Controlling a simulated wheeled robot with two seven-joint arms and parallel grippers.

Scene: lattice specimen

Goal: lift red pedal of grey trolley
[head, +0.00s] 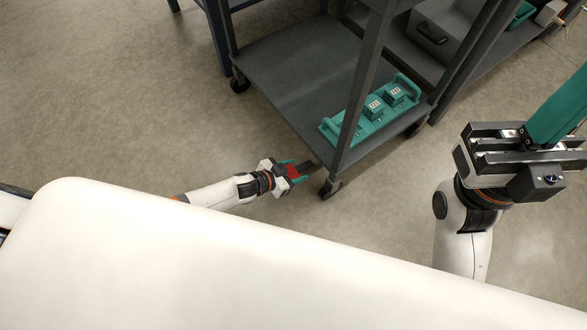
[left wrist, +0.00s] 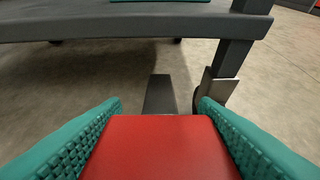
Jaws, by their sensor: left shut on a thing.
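The grey trolley (head: 290,80) stands at the top middle of the head view. Its red pedal (head: 293,171) sticks out on a dark bar (left wrist: 159,95) by the near corner caster. My left gripper (head: 288,173) is shut on the pedal. In the left wrist view the pedal (left wrist: 160,148) lies between the two teal ribbed fingers, which touch its sides. My right gripper (head: 560,112) is at the right, away from the trolley; one teal finger shows and its tip runs out of the picture, so its opening is unclear.
A teal tray (head: 372,127) with two labelled blocks sits on the trolley's shelf. A caster (head: 330,188) and an upright post stand close to my left gripper. A shelf unit with a grey box (head: 440,38) is behind. The floor at left is clear.

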